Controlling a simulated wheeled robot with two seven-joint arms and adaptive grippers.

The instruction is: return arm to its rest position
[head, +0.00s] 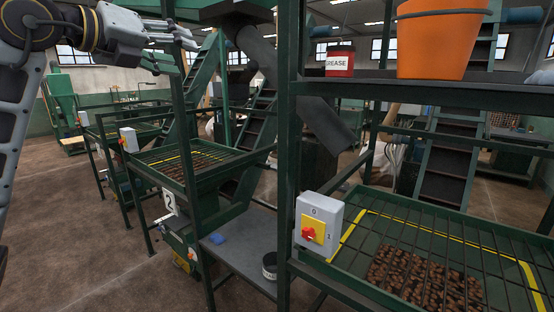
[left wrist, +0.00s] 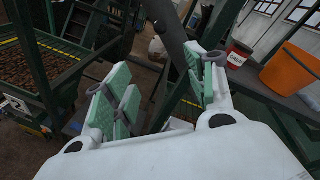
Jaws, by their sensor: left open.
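My left arm (head: 18,110) comes in at the upper left of the head view, raised and bent. My left gripper (head: 184,57) points to the right near a green upright post of the frame; I cannot tell how near in depth. In the left wrist view my left gripper (left wrist: 158,92) is open, its green-padded fingers spread apart with nothing between them. My right arm and right gripper are not in view.
A green frame holds a shelf (head: 410,86) with a red grease can (head: 340,61) and an orange bucket (head: 440,42). Below are a grey switch box (head: 317,222) with a red knob and a barred tray (head: 385,208) holding brown lumps. Open floor (head: 85,215) lies at left.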

